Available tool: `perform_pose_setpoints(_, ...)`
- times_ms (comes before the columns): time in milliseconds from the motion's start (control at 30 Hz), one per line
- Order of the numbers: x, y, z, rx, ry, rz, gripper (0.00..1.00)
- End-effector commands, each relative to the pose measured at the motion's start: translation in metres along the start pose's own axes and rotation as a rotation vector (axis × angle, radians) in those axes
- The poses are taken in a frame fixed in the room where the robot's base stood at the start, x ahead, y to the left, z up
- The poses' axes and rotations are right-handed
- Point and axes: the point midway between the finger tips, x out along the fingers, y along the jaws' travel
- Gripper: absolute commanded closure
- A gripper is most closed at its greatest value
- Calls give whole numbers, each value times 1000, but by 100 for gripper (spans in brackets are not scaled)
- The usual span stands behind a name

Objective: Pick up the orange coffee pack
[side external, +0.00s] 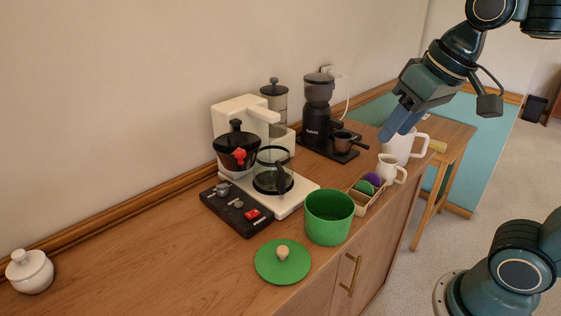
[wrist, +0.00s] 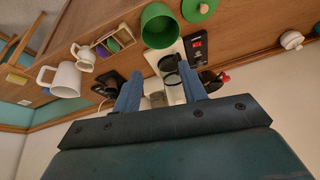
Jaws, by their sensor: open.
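I cannot make out an orange coffee pack in either view. A small yellow-tan object (side external: 437,145) shows behind the white mug in the side view, and a similar one (wrist: 17,78) is at the left of the wrist view; I cannot tell what it is. My gripper (side external: 401,124) is open and empty, above the far end of the wooden counter near the white mug (side external: 402,149). Its two blue fingers also show apart in the wrist view (wrist: 160,78).
The counter holds a coffee maker (side external: 228,125), a black grinder (side external: 318,98), a green pot (side external: 329,216), its green lid (side external: 270,264), a white pitcher (side external: 389,169), a small box with balls (side external: 368,203) and a white jar (side external: 30,273). The front left counter is clear.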

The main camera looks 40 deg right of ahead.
Motion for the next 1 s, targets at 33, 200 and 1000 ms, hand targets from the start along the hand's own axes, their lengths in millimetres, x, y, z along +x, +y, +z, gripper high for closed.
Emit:
perform_pose_setpoints(33,-2,-4,-14,23,-14,0,58)
perform_pose_setpoints(200,-9,-17,-54,113,-58,6,58)
perform_pose_setpoints(1000,27,-86,-213,532,-246,101,58)
